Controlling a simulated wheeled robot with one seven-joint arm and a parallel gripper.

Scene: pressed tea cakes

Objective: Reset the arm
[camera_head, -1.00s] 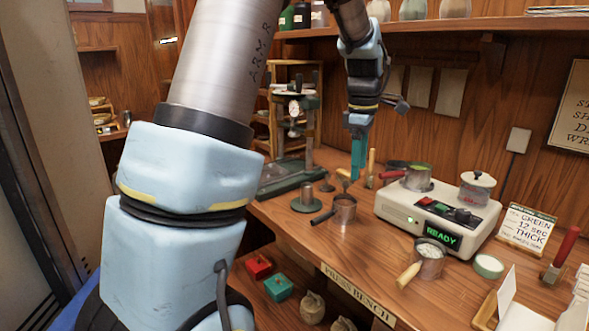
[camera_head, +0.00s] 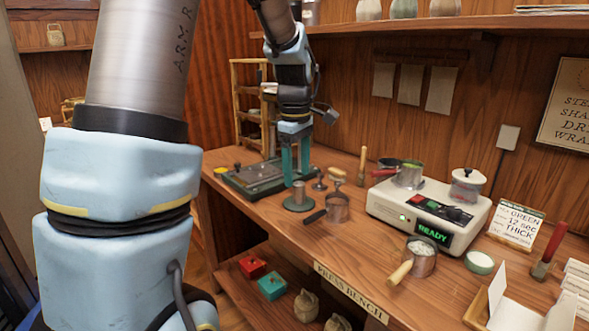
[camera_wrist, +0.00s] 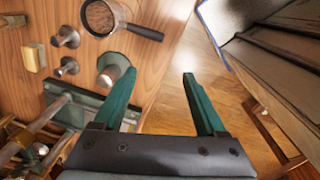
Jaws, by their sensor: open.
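My gripper (camera_head: 296,155) hangs over the back left part of the press bench, its two teal fingers pointing down and apart. It also shows in the wrist view (camera_wrist: 160,85), where the fingers are spread with nothing between them. Below and near the fingers in the head view, a small metal cylinder on a round green base (camera_head: 298,203) stands on the bench. My arm reaches from the left foreground over to the bench; the gripper touches nothing that I can make out.
The bench carries a dark green press base (camera_head: 250,181), a small pan (camera_head: 338,208), a white READY machine (camera_head: 385,206), a pot of pale leaves (camera_head: 421,260) and a sign card (camera_head: 516,226). A shelf (camera_head: 420,28) runs above. Red (camera_head: 252,267) and teal boxes (camera_head: 272,286) sit below.

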